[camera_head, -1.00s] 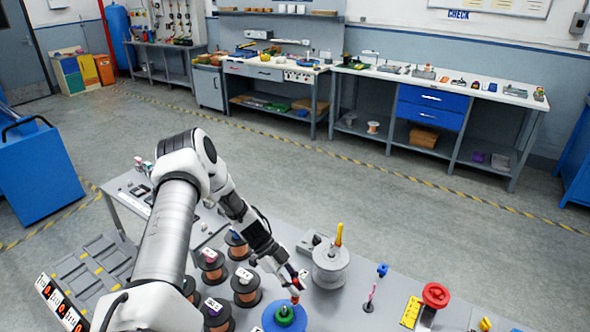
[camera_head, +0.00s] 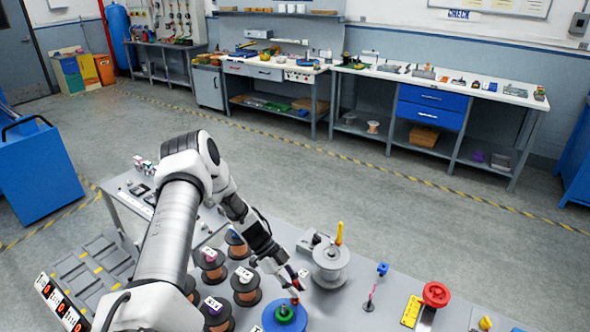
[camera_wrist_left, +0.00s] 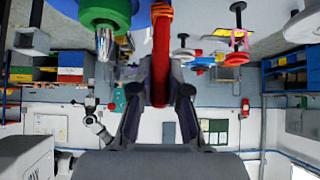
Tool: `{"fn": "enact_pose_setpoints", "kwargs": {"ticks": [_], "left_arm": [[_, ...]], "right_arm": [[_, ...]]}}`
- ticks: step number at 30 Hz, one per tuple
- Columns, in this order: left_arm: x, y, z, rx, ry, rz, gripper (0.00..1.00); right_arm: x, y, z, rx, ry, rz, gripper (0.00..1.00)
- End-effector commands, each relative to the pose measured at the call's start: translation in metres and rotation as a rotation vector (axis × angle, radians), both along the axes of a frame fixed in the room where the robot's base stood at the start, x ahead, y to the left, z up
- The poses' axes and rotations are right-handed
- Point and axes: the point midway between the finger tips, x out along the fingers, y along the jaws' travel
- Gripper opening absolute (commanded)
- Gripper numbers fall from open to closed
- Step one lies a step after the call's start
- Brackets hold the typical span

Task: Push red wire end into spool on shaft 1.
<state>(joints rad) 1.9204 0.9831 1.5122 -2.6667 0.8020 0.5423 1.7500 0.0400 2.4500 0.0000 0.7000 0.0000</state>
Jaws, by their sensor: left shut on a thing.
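My left gripper (camera_head: 291,287) is shut on a red wire end (camera_wrist_left: 160,65), a thick red strand that stands out between the fingers in the left wrist view, with an orange part at its far end. In the head view a small red-orange bit (camera_head: 295,300) shows at the fingertips. Just below them is a green and blue spool-like piece (camera_head: 284,316) at the bottom edge; it also shows in the left wrist view (camera_wrist_left: 113,14), beside the wire, with a silver shaft tip. I cannot tell whether wire and piece touch. No shaft number is readable. My right gripper is not in view.
Several copper wire spools (camera_head: 246,283) stand left of the gripper. A red wheel (camera_head: 436,294) and a yellow block (camera_head: 411,311) are on the right.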

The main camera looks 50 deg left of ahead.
Motion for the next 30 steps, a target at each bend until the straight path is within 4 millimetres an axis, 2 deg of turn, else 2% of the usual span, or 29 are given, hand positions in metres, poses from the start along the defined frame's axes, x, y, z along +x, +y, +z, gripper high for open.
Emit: {"fn": "enact_pose_setpoints", "kwargs": {"ticks": [11, 12, 14, 29, 30], "left_arm": [[-0.0001, 0.0, -0.0001, 0.001, 0.0, 0.0, 0.0], [-0.0001, 0.0, -0.0001, 0.001, 0.0, 0.0, 0.26], [-0.0001, 0.0, -0.0001, 0.001, 0.0, 0.0, 0.45], [-0.0001, 0.0, -0.0001, 0.001, 0.0, 0.0, 0.45], [-0.0001, 0.0, -0.0001, 0.001, 0.0, 0.0, 0.52]], "right_arm": [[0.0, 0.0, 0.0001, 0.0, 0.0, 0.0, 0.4], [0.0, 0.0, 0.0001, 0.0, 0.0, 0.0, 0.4], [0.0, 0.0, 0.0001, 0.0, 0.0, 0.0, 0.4], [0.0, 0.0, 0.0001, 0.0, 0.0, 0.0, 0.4], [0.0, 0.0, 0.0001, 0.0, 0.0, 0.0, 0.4]]}}
